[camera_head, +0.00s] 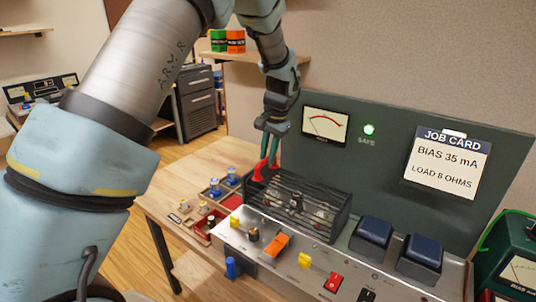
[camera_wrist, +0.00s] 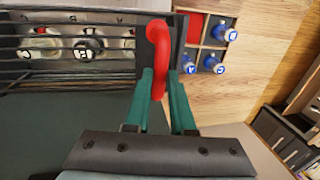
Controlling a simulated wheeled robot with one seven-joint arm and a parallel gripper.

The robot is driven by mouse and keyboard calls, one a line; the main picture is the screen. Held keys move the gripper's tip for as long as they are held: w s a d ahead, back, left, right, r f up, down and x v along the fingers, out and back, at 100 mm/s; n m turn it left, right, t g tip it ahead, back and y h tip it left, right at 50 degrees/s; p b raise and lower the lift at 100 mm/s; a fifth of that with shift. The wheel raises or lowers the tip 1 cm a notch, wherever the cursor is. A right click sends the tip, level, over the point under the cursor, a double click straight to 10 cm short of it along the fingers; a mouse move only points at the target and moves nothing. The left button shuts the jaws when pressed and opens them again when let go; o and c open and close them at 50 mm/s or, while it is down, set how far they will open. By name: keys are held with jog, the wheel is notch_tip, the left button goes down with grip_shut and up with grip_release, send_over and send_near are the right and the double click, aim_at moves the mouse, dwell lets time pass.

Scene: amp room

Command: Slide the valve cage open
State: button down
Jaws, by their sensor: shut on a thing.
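The valve cage (camera_head: 318,198) is a black barred cover on top of the amp, near its left end. In the wrist view the cage (camera_wrist: 75,18) fills the upper left, and glass valves (camera_wrist: 88,45) show between its bars. A red handle (camera_head: 258,173) stands at the cage's left end; it also shows in the wrist view (camera_wrist: 158,40). My gripper (camera_head: 267,166) has green fingers and is shut on the red handle, with one finger on each side of it in the wrist view (camera_wrist: 166,95).
A wooden tray (camera_head: 180,232) with red compartments and several small valves sits left of the amp. The amp's front panel (camera_head: 290,258) carries knobs and switches. Two dark blue blocks (camera_head: 374,230) stand right of the cage. A meter panel (camera_head: 385,150) rises behind.

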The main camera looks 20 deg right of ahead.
jog(key=s+d, duration=0.7)
jog(key=s, duration=0.5)
jog(key=s+d, duration=0.6)
jog(key=s, duration=0.6)
jog(key=shift+s+d+b, duration=0.3)
jog(key=shift+d+b, duration=0.05)
jog(key=c, duration=0.8)
grip_release()
jog(key=shift+o, duration=0.2)
jog(key=shift+r, duration=0.1)
notch_tip(320, 180, up, 10)
jog(key=s+d+b, duration=0.1)
jog(key=b, duration=0.1)
jog(key=shift+s+r+b, duration=0.25)
jog(key=shift+s+b, duration=0.15)
